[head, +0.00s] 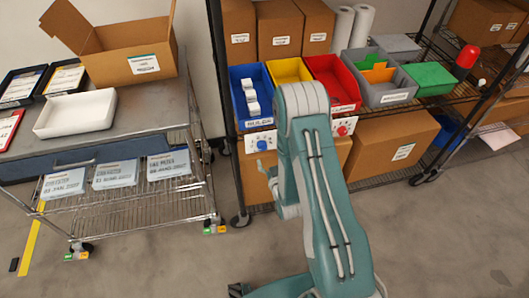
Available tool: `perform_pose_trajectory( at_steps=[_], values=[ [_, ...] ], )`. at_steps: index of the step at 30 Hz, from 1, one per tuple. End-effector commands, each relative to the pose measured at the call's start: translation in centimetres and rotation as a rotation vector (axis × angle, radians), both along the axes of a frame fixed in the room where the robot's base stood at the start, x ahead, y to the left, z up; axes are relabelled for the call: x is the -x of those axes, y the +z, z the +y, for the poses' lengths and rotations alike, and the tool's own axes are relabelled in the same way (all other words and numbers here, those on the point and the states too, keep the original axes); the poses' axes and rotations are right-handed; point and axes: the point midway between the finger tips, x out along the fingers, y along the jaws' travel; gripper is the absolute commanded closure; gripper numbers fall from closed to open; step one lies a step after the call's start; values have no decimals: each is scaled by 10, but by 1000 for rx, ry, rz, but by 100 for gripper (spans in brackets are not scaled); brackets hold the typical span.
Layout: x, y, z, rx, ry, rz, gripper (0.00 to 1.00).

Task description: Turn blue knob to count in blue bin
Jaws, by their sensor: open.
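The blue knob (262,145) sits on a white panel under the blue bin (238,108), on the front of the wire shelf. The blue bin holds a short row of small white boxes (252,96); I make out 3, but they are small. The bin's front carries a label. I cannot make out the knob's setting. My teal arm rises in front of the shelf, right of the blue knob, and bends at its top. I cannot make out my gripper; its fingers do not show clearly in this view.
A red knob (342,131) is under the red bin (334,72). A yellow bin (289,69) and grey bin (391,91) share the shelf. Cardboard boxes stand behind and below. A wheeled metal cart (120,120) stands left. Grey floor (160,265) is open in front.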

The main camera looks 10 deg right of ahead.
Motion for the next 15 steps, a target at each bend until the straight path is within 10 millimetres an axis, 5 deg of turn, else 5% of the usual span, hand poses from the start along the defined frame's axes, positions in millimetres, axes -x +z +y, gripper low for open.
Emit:
perform_pose_trajectory(
  at_steps=[3,8,15],
  values=[
    [16,-21,0,-1,0,-44,14],
    [24,-27,0,-3,-1,-77,14],
    [-3,-26,2,-2,1,-83,14]
  ],
)
